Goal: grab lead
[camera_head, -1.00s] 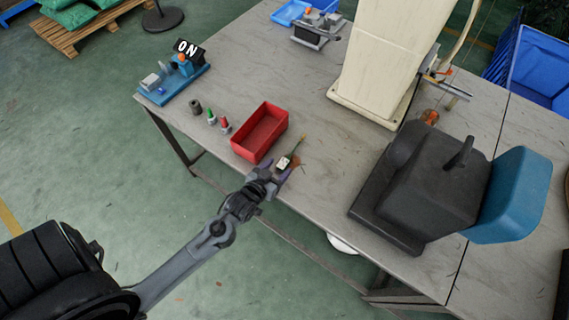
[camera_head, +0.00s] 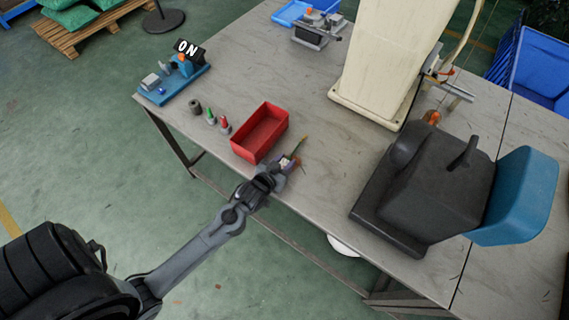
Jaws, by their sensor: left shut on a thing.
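The lead (camera_head: 302,144) is a small piece with a white body and a thin greenish-brown end. It is at the near edge of the grey table, just right of the red bin. My left gripper (camera_head: 287,164) is shut on its near end, and its fingers hide most of the white body. The thin end points away, up and to the right. I cannot tell if the lead still touches the table. My right gripper is not in view.
A red bin (camera_head: 247,153) stands close left of the gripper. Small bottles with green (camera_head: 211,116) and red (camera_head: 225,125) tips stand left of it. A blue fixture (camera_head: 176,84) is at the far left corner. A dark machine with a blue seat-like part (camera_head: 515,195) fills the right.

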